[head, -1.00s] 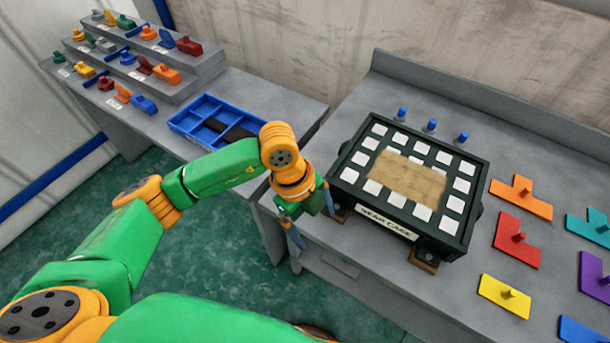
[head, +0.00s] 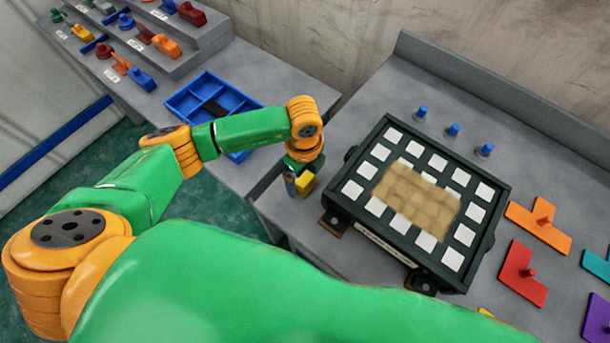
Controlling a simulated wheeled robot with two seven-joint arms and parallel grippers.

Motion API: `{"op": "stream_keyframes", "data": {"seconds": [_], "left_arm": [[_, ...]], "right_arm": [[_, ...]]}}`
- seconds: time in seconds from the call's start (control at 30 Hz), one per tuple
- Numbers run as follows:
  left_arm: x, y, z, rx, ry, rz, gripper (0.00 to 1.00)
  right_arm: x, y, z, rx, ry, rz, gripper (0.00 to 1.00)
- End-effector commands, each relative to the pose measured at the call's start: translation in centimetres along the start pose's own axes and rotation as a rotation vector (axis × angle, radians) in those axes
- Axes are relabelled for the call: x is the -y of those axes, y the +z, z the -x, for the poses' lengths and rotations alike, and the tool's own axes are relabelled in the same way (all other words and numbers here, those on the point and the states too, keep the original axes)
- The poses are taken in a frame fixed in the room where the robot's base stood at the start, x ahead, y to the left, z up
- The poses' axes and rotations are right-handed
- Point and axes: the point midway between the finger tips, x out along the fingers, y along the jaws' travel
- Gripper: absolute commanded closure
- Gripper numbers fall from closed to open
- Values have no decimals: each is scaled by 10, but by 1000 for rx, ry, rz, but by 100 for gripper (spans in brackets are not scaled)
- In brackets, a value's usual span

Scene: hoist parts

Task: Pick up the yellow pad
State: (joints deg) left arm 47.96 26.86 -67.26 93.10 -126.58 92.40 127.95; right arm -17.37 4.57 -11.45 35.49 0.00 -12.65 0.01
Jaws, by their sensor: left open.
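A small yellow block, which looks like the yellow pad (head: 306,183), shows at the fingers of my left gripper (head: 299,183), just left of the dark case. My left gripper points down and is open, with the yellow block at or between its fingers. I cannot tell whether they touch it. My wrist hides part of this spot from above. A sliver of another yellow piece (head: 485,312) shows at the lower right, mostly hidden behind my green arm link. My right gripper is not in view.
The dark case (head: 372,240) with white squares and a tan centre stands beside my left gripper. Blue pegs (head: 453,130) stand behind it. Orange (head: 540,222) and red (head: 522,275) pieces lie to its right. A blue tray (head: 205,92) lies on the left table.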

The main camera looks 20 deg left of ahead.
Motion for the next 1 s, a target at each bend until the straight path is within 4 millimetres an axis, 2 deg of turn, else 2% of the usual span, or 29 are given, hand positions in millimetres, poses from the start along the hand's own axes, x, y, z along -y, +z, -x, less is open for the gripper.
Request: {"op": "stream_keyframes", "data": {"seconds": [0.1, 0.3, 0.37, 0.6, 0.63, 0.67, 0.87, 0.97, 1.0], "left_arm": [[0, 0, -13, 0, 0, 0, 3], [0, 0, -16, 0, -1, -1, 3], [0, 0, -16, 0, -1, -1, 16], [0, 0, -15, 0, -1, -1, 81], [0, 0, -15, 0, -1, -1, 89], [0, 0, -15, 0, -1, -1, 93], [0, 0, -14, -1, -2, -1, 93], [1, 0, 1, -2, -5, -2, 93], [2, 1, 11, 0, -8, -2, 93]], "right_arm": [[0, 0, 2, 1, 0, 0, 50], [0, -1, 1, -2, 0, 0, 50], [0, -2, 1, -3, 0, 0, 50], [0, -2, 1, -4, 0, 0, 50], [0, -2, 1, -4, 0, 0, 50], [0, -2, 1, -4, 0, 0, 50], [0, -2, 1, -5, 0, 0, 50], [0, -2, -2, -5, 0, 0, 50], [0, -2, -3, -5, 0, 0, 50]]}}
